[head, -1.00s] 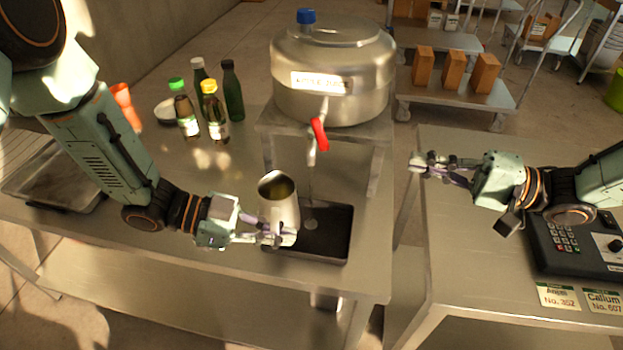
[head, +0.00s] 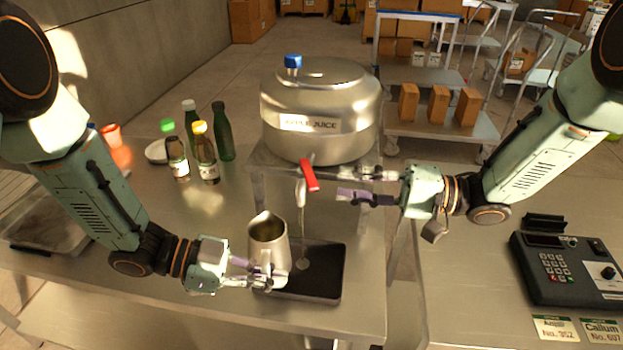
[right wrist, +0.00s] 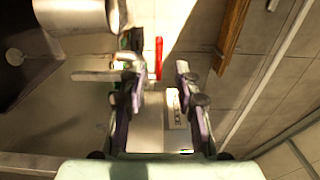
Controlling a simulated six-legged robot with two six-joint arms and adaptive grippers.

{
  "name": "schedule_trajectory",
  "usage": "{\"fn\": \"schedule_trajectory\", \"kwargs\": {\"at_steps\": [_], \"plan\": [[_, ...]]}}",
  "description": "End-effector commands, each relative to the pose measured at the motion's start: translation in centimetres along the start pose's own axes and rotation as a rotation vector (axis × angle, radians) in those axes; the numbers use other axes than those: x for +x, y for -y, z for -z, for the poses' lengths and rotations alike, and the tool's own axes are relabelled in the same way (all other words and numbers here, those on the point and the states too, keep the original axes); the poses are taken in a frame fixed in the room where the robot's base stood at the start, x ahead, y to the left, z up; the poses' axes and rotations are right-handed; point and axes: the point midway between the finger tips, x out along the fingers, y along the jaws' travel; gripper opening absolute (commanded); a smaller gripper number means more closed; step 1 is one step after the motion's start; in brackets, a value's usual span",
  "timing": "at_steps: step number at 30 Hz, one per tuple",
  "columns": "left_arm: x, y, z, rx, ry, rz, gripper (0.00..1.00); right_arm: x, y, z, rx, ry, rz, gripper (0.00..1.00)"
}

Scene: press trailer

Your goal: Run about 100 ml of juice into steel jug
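The steel jug (head: 266,248) stands upright at the left part of the dark drip tray (head: 325,285), left of the spout. My left gripper (head: 262,278) is closed around its lower part. The steel tank (head: 322,100), labelled apple juice, stands on a raised stand. Its tap (head: 300,192) has a red lever (head: 311,178) that slants down. A thin pale line runs below the spout; I cannot tell if it is liquid. My right gripper (head: 342,183) is open and empty, just right of the lever. In the right wrist view the lever (right wrist: 158,58) shows beyond the open fingers (right wrist: 157,76).
Cartons (head: 438,104) stand on a cart behind.

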Motion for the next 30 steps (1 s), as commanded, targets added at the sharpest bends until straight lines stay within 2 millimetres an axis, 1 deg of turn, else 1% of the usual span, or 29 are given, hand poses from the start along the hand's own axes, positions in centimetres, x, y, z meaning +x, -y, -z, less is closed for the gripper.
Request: {"fn": "schedule_trajectory", "kwargs": {"at_steps": [1,3,9,15,19,26,27,30], "plan": [[0.0,0.0,0.1,0.002,-0.001,0.001,0.0,0.9,-0.1,-0.1,0.0,0.005,-0.003,0.32],[0.0,0.1,0.1,0.001,-0.001,0.001,0.0,2.1,-0.1,-0.1,0.0,0.005,-0.004,0.32],[0.0,0.0,0.1,0.002,-0.001,0.001,0.0,5.1,-0.1,-0.1,-0.001,0.004,-0.003,0.32],[0.0,0.0,0.1,0.001,-0.001,0.001,0.0,7.0,-0.1,-0.1,-0.001,0.002,-0.002,0.32],[0.0,0.0,0.1,0.001,-0.001,0.001,0.0,7.4,0.0,0.0,-0.001,0.0,-0.001,0.32],[0.0,0.0,0.1,0.001,-0.001,0.001,0.0,7.5,0.0,0.0,-0.001,-0.001,-0.001,0.32],[0.0,0.0,0.1,0.001,-0.001,0.001,0.0,7.5,-0.1,0.0,0.0,-0.001,-0.001,0.31],[0.0,0.0,0.1,0.001,-0.001,0.001,0.0,7.4,0.0,0.0,0.0,-0.001,-0.001,0.23]]}}
